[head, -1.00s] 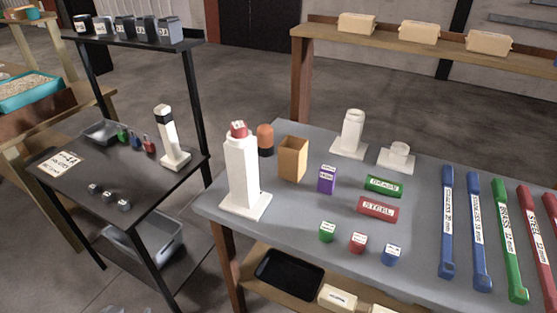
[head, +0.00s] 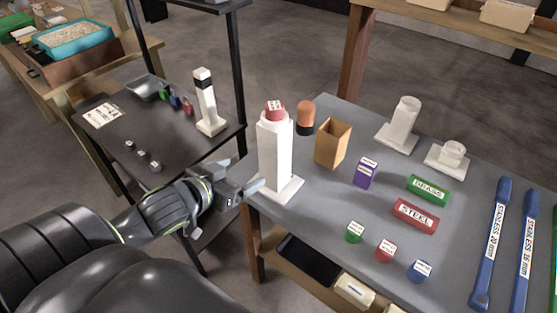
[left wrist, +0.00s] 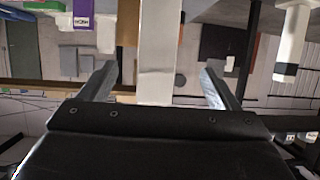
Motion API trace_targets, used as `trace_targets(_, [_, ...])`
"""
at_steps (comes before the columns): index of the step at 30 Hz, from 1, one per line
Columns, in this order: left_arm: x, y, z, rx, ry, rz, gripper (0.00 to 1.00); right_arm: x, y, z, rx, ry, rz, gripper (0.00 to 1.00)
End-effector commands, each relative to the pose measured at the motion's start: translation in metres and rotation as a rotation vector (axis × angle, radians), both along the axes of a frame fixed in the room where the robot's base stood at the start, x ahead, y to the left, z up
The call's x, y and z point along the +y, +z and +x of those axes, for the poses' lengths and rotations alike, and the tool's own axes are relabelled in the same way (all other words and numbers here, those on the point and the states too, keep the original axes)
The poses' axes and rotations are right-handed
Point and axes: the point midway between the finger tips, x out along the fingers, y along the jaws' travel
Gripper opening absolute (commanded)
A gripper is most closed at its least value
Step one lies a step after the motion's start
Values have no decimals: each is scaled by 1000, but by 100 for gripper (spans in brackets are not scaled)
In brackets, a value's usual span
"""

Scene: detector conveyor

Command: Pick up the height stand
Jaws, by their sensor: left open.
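The tall white stand (head: 274,150), which I take as the height stand, stands upright on its square base near the left edge of the grey table, with a red labelled block (head: 274,109) on top. My left gripper (head: 246,176) is open and empty just left of the stand's lower column. In the left wrist view, the white column (left wrist: 160,40) shows between the two spread fingers (left wrist: 160,72); I cannot tell whether they touch it. A medium white stand (head: 402,125) and a short white stand (head: 447,156) are farther right. My right gripper is out of view.
An orange-black cylinder (head: 306,118), a tan open box (head: 332,143) and a purple block (head: 365,172) stand close right of the tall stand.

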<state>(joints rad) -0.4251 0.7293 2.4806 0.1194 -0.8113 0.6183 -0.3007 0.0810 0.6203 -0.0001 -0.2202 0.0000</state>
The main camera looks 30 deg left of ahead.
Motion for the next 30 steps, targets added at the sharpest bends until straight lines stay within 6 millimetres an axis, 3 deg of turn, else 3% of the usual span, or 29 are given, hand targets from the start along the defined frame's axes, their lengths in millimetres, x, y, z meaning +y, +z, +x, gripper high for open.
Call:
trace_targets(12, [-3,-29,72,-1,3,-4,84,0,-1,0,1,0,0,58])
trace_targets(23, [-4,-40,96,0,2,-3,84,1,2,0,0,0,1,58])
trace_targets(30, [-7,-54,123,0,2,-1,84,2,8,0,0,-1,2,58])
